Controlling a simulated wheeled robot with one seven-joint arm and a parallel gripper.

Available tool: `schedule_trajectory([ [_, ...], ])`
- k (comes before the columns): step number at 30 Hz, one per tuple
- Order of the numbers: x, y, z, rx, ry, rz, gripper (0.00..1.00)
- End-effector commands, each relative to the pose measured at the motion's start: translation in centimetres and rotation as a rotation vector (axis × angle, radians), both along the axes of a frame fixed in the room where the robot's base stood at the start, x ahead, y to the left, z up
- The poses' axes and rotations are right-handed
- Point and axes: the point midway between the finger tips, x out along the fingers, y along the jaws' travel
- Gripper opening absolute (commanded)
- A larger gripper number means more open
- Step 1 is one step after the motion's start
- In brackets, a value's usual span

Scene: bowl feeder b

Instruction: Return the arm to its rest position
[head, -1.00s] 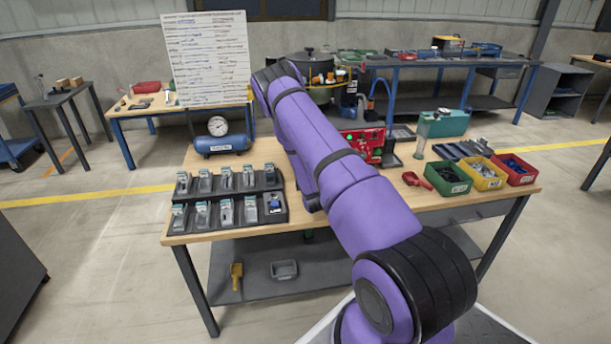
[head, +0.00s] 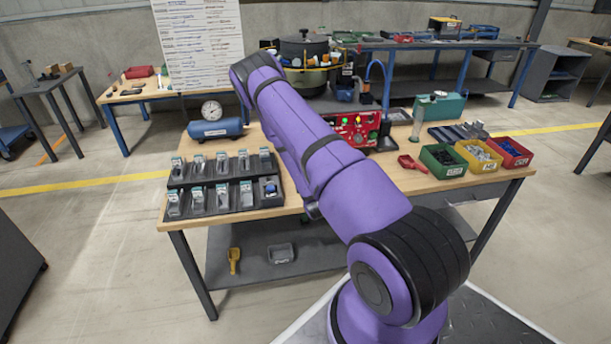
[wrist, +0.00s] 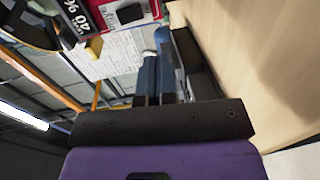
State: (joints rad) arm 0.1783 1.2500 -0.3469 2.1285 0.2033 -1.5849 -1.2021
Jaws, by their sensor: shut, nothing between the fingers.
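My purple arm (head: 310,140) reaches from the lower right up over the workbench (head: 440,182) in the head view. The gripper end is hidden behind the arm there. In the wrist view my gripper (wrist: 158,62) shows its two dark blue-grey fingers together, with nothing held between them. The pale wooden surface (wrist: 260,70) lies to the right of the fingers, apart from them. A red panel (wrist: 118,12) is at the top of that view.
On the bench stand a black tray rack (head: 215,210) with several packets, a blue tank with a gauge (head: 215,128), a red control box (head: 352,130), a red scoop (head: 411,163) and green (head: 443,170), yellow (head: 478,166) and red (head: 510,162) bins. The bowl feeder (head: 305,50) stands behind.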

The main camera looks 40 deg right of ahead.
Motion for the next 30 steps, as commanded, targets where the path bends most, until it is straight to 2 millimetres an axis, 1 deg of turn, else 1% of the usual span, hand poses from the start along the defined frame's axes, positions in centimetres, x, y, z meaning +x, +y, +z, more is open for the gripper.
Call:
schedule_trajectory([
  [11, 0.1, 0.0, 0.0, 0.001, -0.001, 0.000, 0.00],
  [13, 0.3, 0.0, 0.4, 0.009, -0.003, -0.002, 0.00],
  [15, 0.8, 0.1, 1.1, 0.033, -0.007, -0.009, 0.00],
  [17, 1.4, 0.3, 2.2, 0.068, -0.012, -0.019, 0.00],
  [20, 2.8, 0.9, 4.6, 0.154, -0.022, -0.041, 0.00],
  [24, 4.5, 2.2, 8.4, 0.293, -0.031, -0.072, 0.00],
  [26, 5.0, 2.9, 10.1, 0.354, -0.034, -0.084, 0.00],
  [30, 5.9, 4.6, 14.0, 0.489, -0.037, -0.105, 0.00],
])
